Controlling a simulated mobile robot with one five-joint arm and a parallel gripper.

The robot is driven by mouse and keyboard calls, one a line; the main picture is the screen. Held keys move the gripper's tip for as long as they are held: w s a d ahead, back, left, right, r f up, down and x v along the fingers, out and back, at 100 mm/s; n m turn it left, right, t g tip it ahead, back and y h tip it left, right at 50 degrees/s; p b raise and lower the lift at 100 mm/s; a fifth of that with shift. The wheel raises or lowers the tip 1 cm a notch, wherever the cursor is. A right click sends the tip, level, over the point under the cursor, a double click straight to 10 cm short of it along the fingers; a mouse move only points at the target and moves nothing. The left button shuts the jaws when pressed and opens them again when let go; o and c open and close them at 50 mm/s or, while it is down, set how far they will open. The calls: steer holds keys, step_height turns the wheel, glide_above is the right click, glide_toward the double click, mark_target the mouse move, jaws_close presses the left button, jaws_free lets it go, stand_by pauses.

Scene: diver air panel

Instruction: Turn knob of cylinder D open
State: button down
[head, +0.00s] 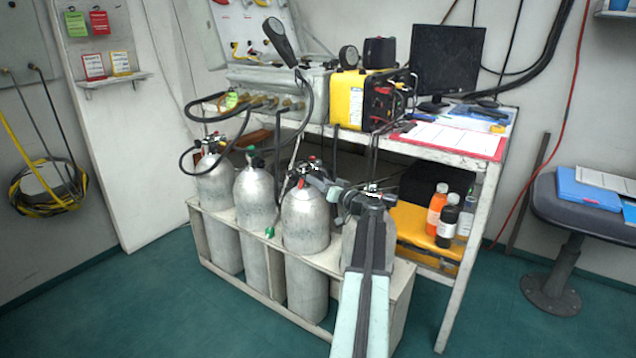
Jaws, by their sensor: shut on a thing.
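Several grey cylinders stand in a row in a pale rack (262,262). The rightmost cylinder (349,245) is largely hidden behind my arm. No letter can be read on it, so I take it as cylinder D by its place in the row. My gripper (338,195) is at valve height, at the left of this cylinder's top, shut on what seems to be its knob. The knob itself is hidden, and its turn position cannot be told. The cylinder to its left (306,225) has a valve with red on it, close to my gripper.
Black hoses (308,118) run from the grey panel box (280,85) to the cylinders. A white bench (455,150) stands behind, with a yellow unit (362,100) and a monitor (447,58). Floor is clear at the front left.

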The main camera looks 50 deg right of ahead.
steer(key=c, duration=0.9)
jaws_free()
steer(key=shift+r+p, duration=0.25)
steer(key=shift+p, duration=0.05)
step_height(320, 180, up, 3)
steer(key=p, duration=0.3)
steer(key=shift+f, duration=0.1)
steer(key=s+a+r+p, duration=0.1)
steer(key=s+a, duration=0.9)
steer(key=a, duration=0.2)
steer(key=shift+s+r, duration=0.3)
